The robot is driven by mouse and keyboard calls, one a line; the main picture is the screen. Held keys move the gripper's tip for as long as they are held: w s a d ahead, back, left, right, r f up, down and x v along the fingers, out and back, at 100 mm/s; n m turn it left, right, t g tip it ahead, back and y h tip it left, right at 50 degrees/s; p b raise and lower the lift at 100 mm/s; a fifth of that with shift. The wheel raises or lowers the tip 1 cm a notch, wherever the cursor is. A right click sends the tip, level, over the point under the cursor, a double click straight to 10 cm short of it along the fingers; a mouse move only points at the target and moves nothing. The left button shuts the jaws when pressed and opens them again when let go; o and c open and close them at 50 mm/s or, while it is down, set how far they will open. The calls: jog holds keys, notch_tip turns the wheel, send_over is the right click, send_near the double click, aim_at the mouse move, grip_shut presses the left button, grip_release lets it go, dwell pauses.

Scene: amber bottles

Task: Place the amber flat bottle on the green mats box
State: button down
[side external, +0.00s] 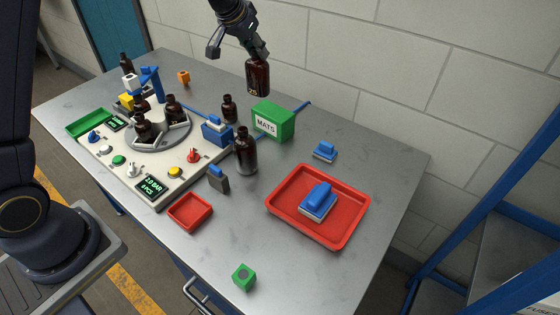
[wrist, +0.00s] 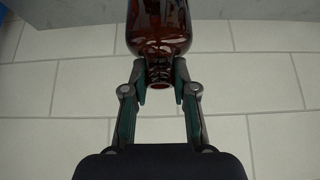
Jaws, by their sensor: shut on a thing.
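The amber flat bottle (side external: 257,79) hangs from my gripper (side external: 237,47) in the side external view, dark brown with a pale mark low on its side. In the wrist view the bottle (wrist: 158,30) is translucent red-brown, and my gripper's fingers (wrist: 160,79) are shut around its neck. The green mats box (side external: 273,120), labelled MATS, stands on the table. The bottle appears in the air above and slightly left of the box, apart from it. The box is not seen in the wrist view.
A tall amber bottle (side external: 246,150) and a smaller one (side external: 228,108) stand left of the box. A turntable machine (side external: 150,150) with more bottles is farther left. A red tray (side external: 283,222) with a blue-handled block lies in front. Bare table (side external: 365,155) lies to the right.

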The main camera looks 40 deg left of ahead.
jog(key=x, duration=1.1)
jog(key=shift+w+f, duration=0.25)
jog(key=shift+w, duration=0.05)
jog(key=shift+a+f, duration=0.1)
jog(key=c, duration=0.9)
grip_release()
